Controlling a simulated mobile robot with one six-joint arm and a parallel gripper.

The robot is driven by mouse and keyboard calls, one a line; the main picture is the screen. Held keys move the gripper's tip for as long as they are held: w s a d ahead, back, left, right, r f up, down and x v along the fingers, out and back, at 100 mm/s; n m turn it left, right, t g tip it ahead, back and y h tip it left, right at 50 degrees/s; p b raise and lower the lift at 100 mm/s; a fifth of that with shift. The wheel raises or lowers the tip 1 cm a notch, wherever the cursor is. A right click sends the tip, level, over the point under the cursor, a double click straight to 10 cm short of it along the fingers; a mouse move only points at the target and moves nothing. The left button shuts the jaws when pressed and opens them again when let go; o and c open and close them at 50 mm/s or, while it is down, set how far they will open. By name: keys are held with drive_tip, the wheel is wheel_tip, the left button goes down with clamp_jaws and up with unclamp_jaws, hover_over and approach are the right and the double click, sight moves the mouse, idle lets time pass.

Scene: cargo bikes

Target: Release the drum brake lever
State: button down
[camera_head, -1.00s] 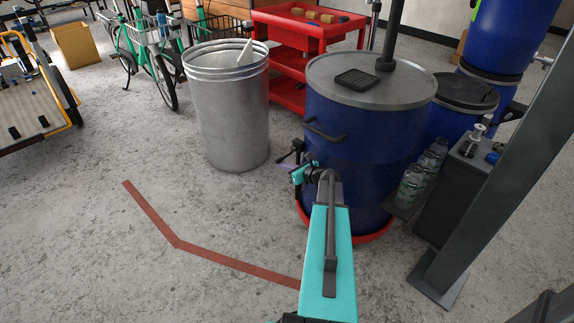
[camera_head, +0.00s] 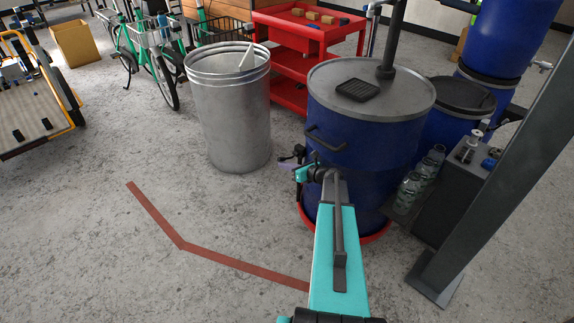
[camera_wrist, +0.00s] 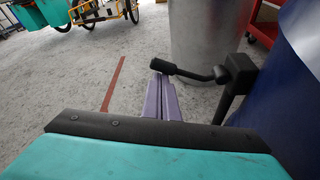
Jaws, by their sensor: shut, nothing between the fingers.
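The blue drum (camera_head: 350,165) with a grey lid stands right of centre in the head view. In the wrist view its black brake lever (camera_wrist: 196,74) sticks out leftward from a black bracket (camera_wrist: 238,80) on the drum's side, ending in a rounded knob. In the head view the lever is small and partly lost among my arm's parts. My gripper (camera_wrist: 163,82) has purple fingers, shut and empty. Its tips lie just under or behind the knob in the wrist view; I cannot tell whether they touch. The gripper also shows left of the drum in the head view (camera_head: 287,167).
A metal bin (camera_head: 232,125) stands left of the drum, with a red cart (camera_head: 290,65) behind. A grey post (camera_head: 500,170) and a dark stand with bottles (camera_head: 413,190) are at the right.

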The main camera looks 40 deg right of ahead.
drive_tip(key=shift+a+r, duration=0.1)
idle(0.5)
drive_tip(key=s+b, duration=0.1)
drive_tip(key=s, duration=0.8)
drive_tip(key=shift+s+d+f, duration=0.15)
drive_tip(key=shift+d+f, duration=0.1)
drive_tip(key=shift+f, duration=0.05)
drive_tip(key=shift+a, duration=0.1)
idle(0.4)
